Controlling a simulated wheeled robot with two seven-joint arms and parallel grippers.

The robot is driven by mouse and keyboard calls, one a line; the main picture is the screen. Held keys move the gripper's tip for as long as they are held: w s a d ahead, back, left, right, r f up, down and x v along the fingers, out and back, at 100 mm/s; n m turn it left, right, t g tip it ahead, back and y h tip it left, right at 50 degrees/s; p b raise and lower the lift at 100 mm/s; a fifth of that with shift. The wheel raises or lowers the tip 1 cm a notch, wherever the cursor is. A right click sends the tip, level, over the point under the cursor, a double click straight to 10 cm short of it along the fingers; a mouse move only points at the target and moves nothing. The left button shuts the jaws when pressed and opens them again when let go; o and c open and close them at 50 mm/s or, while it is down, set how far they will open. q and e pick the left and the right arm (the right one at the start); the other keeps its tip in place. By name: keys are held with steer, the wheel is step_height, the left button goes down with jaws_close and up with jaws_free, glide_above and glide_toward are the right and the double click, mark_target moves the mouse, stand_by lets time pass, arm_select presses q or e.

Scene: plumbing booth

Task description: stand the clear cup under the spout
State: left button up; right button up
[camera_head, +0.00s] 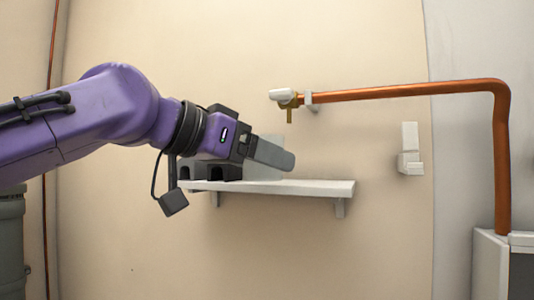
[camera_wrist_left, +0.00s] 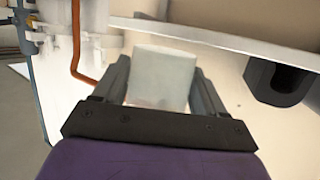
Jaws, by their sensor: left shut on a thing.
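My left gripper (camera_head: 283,160) reaches in from the left, above the shelf, and its fingers point right. In the left wrist view, the pale, see-through cup (camera_wrist_left: 163,78) stands between the two fingers, which are shut on it. The brass spout (camera_head: 290,115) points down from the end of the copper pipe, above and slightly right of my gripper's tips. My right gripper is not in view.
A white shelf (camera_head: 320,187) on brackets runs below my gripper; its right end is bare. A dark block (camera_head: 226,172) sits on its left part. The copper pipe (camera_head: 410,91) runs right, then down. A white fixture (camera_head: 410,163) is on the wall at right.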

arm_select(q)
steer(key=shift+w, duration=0.45)
steer(key=shift+s+d+r+p, duration=0.25)
steer(key=shift+s+d+p, duration=0.05)
steer(key=shift+d, duration=0.2)
steer(key=w+p, duration=0.1)
steer(key=w, duration=0.1)
steer(key=w+d, duration=0.1)
steer(key=w, duration=0.1)
steer(key=shift+w+d+p, duration=0.15)
steer(key=shift+w+p, duration=0.1)
steer(key=shift+p, duration=0.15)
steer(key=shift+w+d+f+p, duration=0.1)
steer(key=shift+w+d+p, duration=0.2)
steer(key=shift+w, duration=0.45)
steer(key=shift+w+d+f+p, duration=0.15)
steer(key=shift+w+p, duration=0.15)
steer(key=shift+w, duration=0.4)
steer(key=shift+w+d+r+p, duration=0.2)
steer(key=shift+w+p, duration=0.3)
steer(key=shift+w, duration=0.2)
steer(key=shift+w+d+f+p, duration=0.1)
steer(key=shift+w+d+p, duration=0.15)
steer(key=shift+w, duration=0.3)
steer(key=shift+w+d+f+p, duration=0.1)
steer(key=shift+w+p, duration=0.15)
steer(key=shift+w, duration=0.25)
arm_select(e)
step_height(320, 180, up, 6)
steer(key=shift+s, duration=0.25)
